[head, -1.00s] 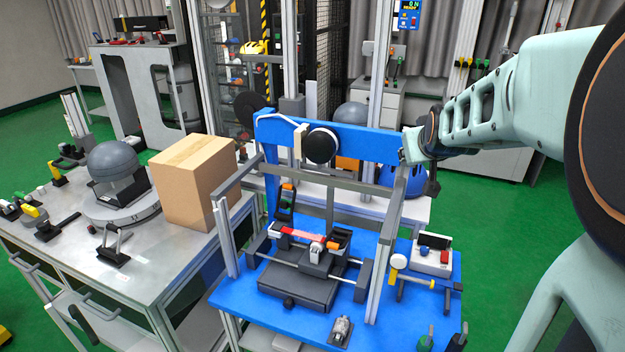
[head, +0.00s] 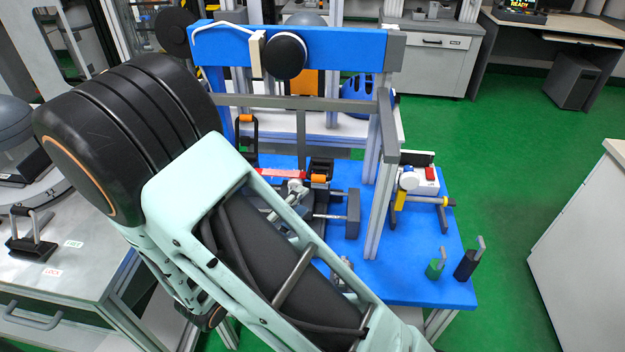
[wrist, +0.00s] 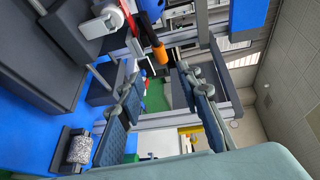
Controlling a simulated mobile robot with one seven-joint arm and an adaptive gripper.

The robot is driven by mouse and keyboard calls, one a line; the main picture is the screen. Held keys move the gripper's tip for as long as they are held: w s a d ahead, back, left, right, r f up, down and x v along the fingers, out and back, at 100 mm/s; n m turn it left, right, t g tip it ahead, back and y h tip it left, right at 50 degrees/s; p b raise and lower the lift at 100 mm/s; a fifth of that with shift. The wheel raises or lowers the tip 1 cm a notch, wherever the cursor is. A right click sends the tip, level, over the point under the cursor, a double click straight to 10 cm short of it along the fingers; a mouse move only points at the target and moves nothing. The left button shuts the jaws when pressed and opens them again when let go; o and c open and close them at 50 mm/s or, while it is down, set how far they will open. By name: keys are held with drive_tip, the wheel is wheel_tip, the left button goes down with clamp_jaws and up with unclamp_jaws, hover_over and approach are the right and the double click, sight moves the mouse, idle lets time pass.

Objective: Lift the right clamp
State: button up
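The right clamp (head: 320,168), black with an orange grip, sits on the fixture on the blue table, at the right end of a red bar (head: 280,173). In the wrist view its black lever ends in the orange grip (wrist: 159,54). My gripper (wrist: 160,72) is open, its two fingers apart on either side of the grip's line, with the grip just beyond or between the tips; contact cannot be told. The left clamp (head: 246,135) stands upright with an orange tip. My arm hides my gripper and much of the fixture in the head view.
A blue crossbeam (head: 350,48) with a black disc and grey uprights (head: 388,130) frames the fixture. A small control box (head: 425,182) and two small handled tools stand on the blue table (head: 410,270) at right. A metal cylinder (wrist: 79,150) lies near the fixture.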

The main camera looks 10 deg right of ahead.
sight(316, 181)
drive_tip(key=shift+n, duration=0.3)
drive_tip(key=x, duration=0.3)
drive_tip(key=b+x, duration=0.1)
drive_tip(key=x, duration=0.6)
drive_tip(key=shift+w+a+r+b, duration=0.1)
drive_tip(key=shift+w+a+b, duration=0.05)
drive_tip(key=shift+w+b, duration=0.3)
clamp_jaws()
